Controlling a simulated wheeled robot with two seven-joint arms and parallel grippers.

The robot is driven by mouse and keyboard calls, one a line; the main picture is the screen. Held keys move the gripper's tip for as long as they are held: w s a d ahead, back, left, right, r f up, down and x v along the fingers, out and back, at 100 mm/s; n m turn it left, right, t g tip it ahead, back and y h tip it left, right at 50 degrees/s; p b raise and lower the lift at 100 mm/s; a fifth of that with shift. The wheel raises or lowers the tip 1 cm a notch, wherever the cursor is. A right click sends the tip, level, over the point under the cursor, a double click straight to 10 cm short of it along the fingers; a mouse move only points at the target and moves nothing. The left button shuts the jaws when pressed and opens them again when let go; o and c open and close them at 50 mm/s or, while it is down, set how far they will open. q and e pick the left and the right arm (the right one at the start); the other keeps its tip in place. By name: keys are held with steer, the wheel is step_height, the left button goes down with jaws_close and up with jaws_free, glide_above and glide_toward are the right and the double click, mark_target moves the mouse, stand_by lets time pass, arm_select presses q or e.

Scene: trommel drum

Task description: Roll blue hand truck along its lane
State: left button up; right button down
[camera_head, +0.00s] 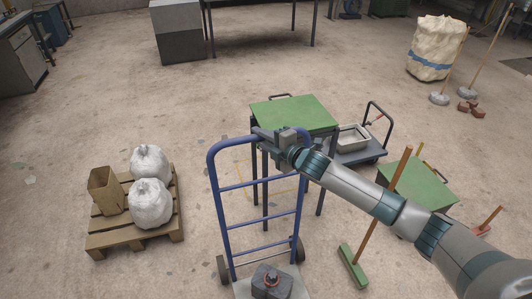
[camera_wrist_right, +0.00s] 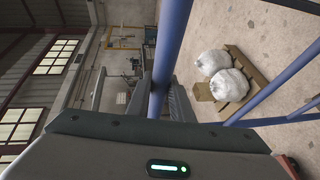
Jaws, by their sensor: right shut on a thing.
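The blue hand truck (camera_head: 218,197) stands upright near the lower middle of the head view, with dark wheels at its foot. A dark grey object (camera_head: 272,280) sits on its pale toe plate. My right gripper (camera_head: 268,134) is shut on the top bar of the hand truck. In the right wrist view, a blue tube of the hand truck (camera_wrist_right: 176,28) passes between the fingers (camera_wrist_right: 160,97). Thin yellow floor marks (camera_head: 243,172) show behind the frame; I cannot tell whether they mark the lane. My left gripper is not in view.
A green-topped table (camera_head: 292,112) stands just behind the hand truck. Left is a pallet (camera_head: 133,236) with white sacks (camera_head: 150,203) and a brown bin (camera_head: 106,190). Right are a green broom (camera_head: 353,268), a grey cart (camera_head: 362,153) and another green top (camera_head: 418,185). The floor between pallet and truck is clear.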

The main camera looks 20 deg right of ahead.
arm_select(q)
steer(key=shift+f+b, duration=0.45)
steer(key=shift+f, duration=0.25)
arm_select(e)
steer(key=w, duration=0.4)
steer(key=shift+w+r, duration=0.15)
steer(key=shift+w, duration=0.05)
steer(key=shift+r, duration=0.1)
steer(key=c, duration=1.6)
jaws_free()
steer(key=shift+w, duration=0.1)
steer(key=shift+o, duration=0.2)
steer(key=shift+w+f, duration=0.15)
steer(key=shift+f, duration=0.1)
arm_select(q)
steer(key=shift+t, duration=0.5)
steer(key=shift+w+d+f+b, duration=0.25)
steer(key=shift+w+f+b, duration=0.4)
steer(key=shift+b, duration=0.1)
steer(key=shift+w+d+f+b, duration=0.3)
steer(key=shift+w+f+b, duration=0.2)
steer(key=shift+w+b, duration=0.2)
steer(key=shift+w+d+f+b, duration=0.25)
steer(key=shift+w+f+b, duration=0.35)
steer(key=shift+b, duration=0.15)
arm_select(e)
steer(key=v, duration=1.7)
steer(key=shift+r, duration=0.15)
